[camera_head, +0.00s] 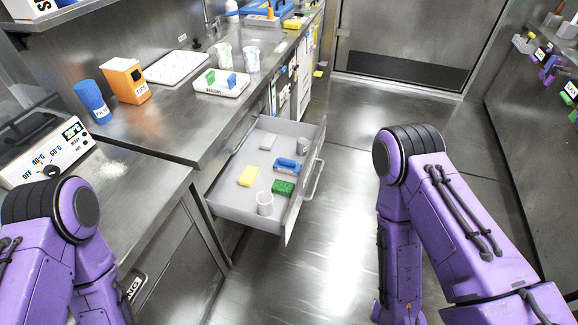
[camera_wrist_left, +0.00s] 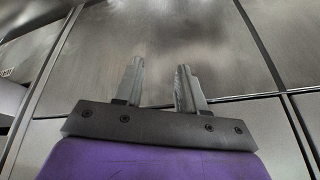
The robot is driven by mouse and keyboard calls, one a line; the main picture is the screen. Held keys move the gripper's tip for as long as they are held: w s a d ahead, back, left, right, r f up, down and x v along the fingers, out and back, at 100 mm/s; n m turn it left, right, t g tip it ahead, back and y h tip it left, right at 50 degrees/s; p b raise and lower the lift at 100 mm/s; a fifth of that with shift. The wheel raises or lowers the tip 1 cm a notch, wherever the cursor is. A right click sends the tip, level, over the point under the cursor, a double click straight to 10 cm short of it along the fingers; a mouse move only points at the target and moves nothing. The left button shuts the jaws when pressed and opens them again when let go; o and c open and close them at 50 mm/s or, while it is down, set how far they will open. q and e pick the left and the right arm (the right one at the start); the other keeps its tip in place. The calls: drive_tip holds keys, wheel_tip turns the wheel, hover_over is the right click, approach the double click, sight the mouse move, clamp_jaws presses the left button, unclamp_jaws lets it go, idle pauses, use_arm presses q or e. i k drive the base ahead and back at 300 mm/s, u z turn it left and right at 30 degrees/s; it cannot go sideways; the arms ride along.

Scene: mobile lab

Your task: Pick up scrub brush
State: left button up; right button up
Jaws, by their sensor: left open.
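The scrub brush appears to be the blue handled object (camera_head: 287,165) lying in the open drawer (camera_head: 232,209). It lies near the drawer's right side, just behind a green block (camera_head: 283,187). My left gripper (camera_wrist_left: 160,84) shows in the left wrist view, open, with nothing between its two fingers. Bare metal panels lie behind it there, and no brush is in that view. In the head view the left arm comes in at the lower left, and its gripper is out of frame. My right arm shows at the right, but its gripper is not in view.
Open floor (camera_head: 340,220) lies right of the drawer.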

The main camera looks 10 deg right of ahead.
sight(285, 165)
drive_tip(key=z, duration=1.85)
drive_tip(key=i, duration=1.85)
drive_tip(key=u, duration=3.2)
drive_tip(key=i, duration=0.5)
drive_tip(key=z, duration=0.05)
